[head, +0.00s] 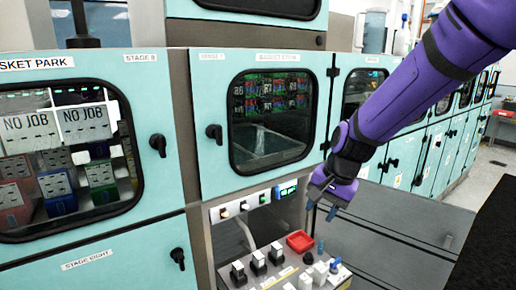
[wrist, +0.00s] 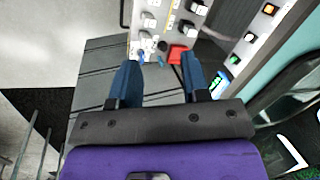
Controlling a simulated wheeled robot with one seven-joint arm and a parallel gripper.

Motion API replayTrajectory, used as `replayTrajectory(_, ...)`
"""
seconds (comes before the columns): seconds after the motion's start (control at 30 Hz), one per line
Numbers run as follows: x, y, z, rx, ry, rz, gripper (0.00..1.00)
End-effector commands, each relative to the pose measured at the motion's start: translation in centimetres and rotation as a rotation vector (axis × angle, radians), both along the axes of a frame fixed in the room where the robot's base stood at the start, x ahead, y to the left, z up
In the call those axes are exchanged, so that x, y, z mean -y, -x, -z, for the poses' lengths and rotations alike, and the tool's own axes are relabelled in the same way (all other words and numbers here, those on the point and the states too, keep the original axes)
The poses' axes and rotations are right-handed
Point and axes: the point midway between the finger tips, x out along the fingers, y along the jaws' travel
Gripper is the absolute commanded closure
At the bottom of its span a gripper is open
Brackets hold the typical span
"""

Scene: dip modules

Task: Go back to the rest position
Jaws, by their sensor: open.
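My gripper (head: 321,205) is at the end of my purple arm, in front of the teal machine cabinets and above the control panel's right end. In the wrist view its two blue-grey fingers (wrist: 158,82) stand apart with nothing between them. The gripper is open and empty. The control panel (head: 262,284) lies below and left of it in the head view. A red square piece (head: 300,241) sits on the panel, and it also shows in the wrist view (wrist: 177,53), beyond the fingertips.
The cabinet door (head: 196,80) with a black handle (head: 214,132) is closed behind my gripper. Open grey floor (head: 490,180) lies at the right, beside a dark surface (head: 492,250).

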Motion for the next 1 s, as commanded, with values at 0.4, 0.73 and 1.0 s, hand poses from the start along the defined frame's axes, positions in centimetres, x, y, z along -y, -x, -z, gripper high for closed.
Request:
replayTrajectory(0.4, 7.4, 7.7, -9.4, 0.185, 0.058, -0.204, 0.57)
replayTrajectory(0.73, 12.1, 15.2, -13.5, 0.316, 0.195, -0.344, 0.57)
replayTrajectory(1.0, 14.7, 20.7, -14.7, 0.382, 0.334, -0.426, 0.57)
